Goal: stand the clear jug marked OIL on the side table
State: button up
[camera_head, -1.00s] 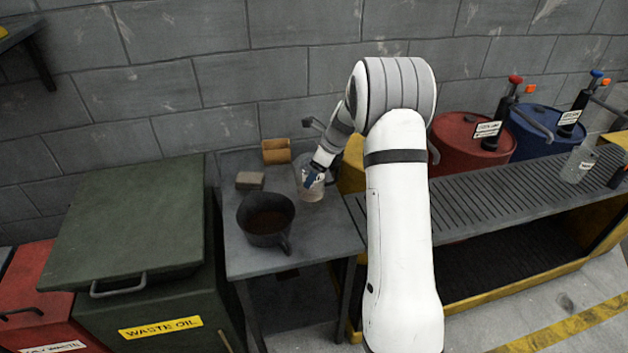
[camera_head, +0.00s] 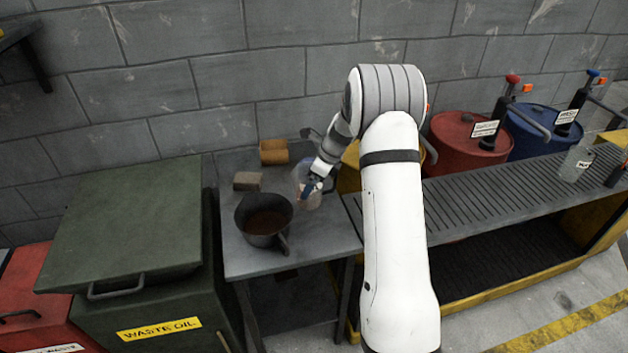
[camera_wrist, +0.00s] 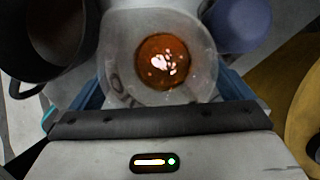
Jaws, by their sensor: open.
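A clear jug (camera_head: 313,199) stands on the grey side table (camera_head: 256,262), near its right edge. In the wrist view the jug (camera_wrist: 202,40) is seen from above, with amber-brown liquid at its bottom. A faint letter-like mark shows on its left side; I cannot read it as OIL. My gripper (camera_head: 317,187) is at the jug and partly covers it in the head view. In the wrist view the blue fingers of my gripper (camera_wrist: 161,90) are open, one on each side of the jug. I cannot tell whether they touch it.
A dark pot (camera_head: 264,217) with brown contents stands just left of the jug. A tan block (camera_head: 247,181) and an orange-brown cylinder (camera_head: 273,152) lie behind. A green waste-oil bin (camera_head: 130,225) adjoins the left. Another clear container (camera_head: 576,163) is on the slatted rack (camera_head: 490,203).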

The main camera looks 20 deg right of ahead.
jog(key=v, duration=1.1)
jog(key=s+a+r+n+h, duration=0.1)
jog(key=s+a+r+n, duration=0.2)
jog(key=s+r+n, duration=0.3)
jog(key=s+a+r+n+h, duration=0.1)
jog(key=s+a+n, duration=0.2)
jog(key=s+n, duration=0.6)
jog(key=s+a+r+n+h, duration=0.1)
jog(key=s+a+n+h, duration=0.1)
jog(key=s+n, duration=0.8)
jog(key=s, duration=0.9)
jog(key=shift+s+a, duration=0.35)
jog(key=shift+s, duration=0.05)
jog(key=shift+r, duration=0.2)
jog(key=shift+r+p, duration=0.25)
jog(key=shift+p, duration=0.15)
